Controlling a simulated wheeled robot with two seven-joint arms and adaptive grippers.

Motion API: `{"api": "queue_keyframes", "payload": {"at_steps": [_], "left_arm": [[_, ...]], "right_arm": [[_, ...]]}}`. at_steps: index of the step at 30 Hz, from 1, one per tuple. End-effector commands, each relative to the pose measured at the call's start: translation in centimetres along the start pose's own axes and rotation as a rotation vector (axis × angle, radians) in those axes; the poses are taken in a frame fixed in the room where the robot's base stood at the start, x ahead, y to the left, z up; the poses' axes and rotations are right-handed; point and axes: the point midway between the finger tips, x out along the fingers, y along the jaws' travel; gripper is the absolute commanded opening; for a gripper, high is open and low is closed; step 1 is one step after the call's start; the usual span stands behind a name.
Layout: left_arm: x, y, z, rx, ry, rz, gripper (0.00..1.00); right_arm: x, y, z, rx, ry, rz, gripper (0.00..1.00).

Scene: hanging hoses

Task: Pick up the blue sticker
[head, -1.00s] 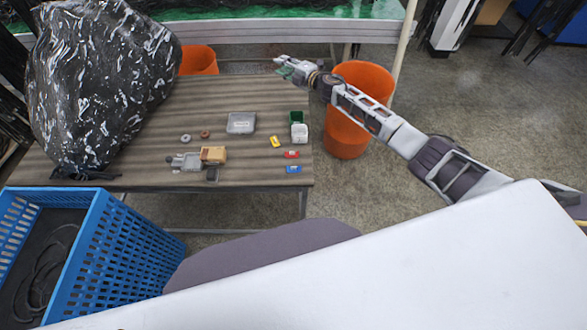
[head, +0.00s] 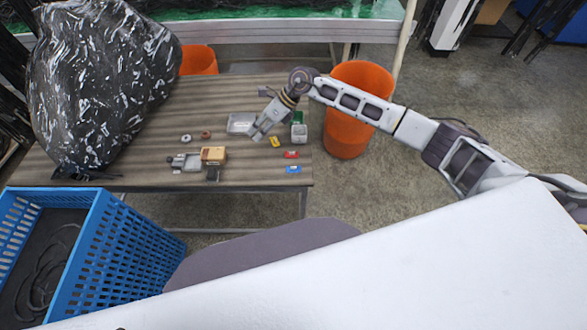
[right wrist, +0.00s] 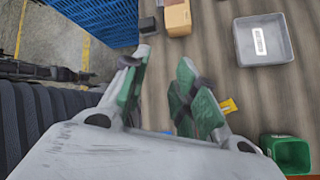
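The blue sticker (head: 293,169) is a small flat blue piece near the right front corner of the wooden table, just in front of a red piece (head: 291,154). My right gripper (head: 254,137) is above the table, left of and behind the blue sticker, beside the grey container. In the right wrist view its two green-padded fingers (right wrist: 160,88) are apart with nothing held between them. A sliver of blue shows low behind the fingers there, too hidden to identify. My left gripper is not in view.
Near the gripper are a yellow piece (head: 275,141), a green box (head: 298,117), a white container (head: 299,132) and the grey container (head: 240,123). A tan block (head: 214,154) lies further left. A blue crate (head: 110,245) and orange bins (head: 347,140) stand around the table (head: 240,176).

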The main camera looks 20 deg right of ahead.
Motion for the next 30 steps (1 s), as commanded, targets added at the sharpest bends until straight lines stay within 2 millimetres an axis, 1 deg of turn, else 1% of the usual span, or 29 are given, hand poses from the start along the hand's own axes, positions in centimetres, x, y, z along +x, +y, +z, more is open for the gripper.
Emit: {"api": "queue_keyframes", "payload": {"at_steps": [3,5,9,13,16,20,30], "left_arm": [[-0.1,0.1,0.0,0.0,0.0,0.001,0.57],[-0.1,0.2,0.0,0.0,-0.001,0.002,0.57],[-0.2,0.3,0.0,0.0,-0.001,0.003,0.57],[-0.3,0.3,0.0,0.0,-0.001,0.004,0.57],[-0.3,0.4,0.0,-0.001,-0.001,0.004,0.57],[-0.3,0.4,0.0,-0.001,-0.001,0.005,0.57],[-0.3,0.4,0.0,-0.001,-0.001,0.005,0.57]], "right_arm": [[-0.1,0.3,-2.8,-0.117,0.146,-0.054,0.29],[-0.4,0.4,-4.1,-0.172,0.22,-0.082,0.29],[-1.5,0.1,-7.0,-0.291,0.392,-0.157,0.29],[-2.9,-0.5,-9.2,-0.377,0.534,-0.223,0.29],[-3.9,-0.8,-10.2,-0.421,0.611,-0.263,0.29],[-4.7,-1.0,-10.9,-0.451,0.667,-0.292,0.29],[-4.8,-1.1,-11.0,-0.455,0.678,-0.298,0.29]]}}
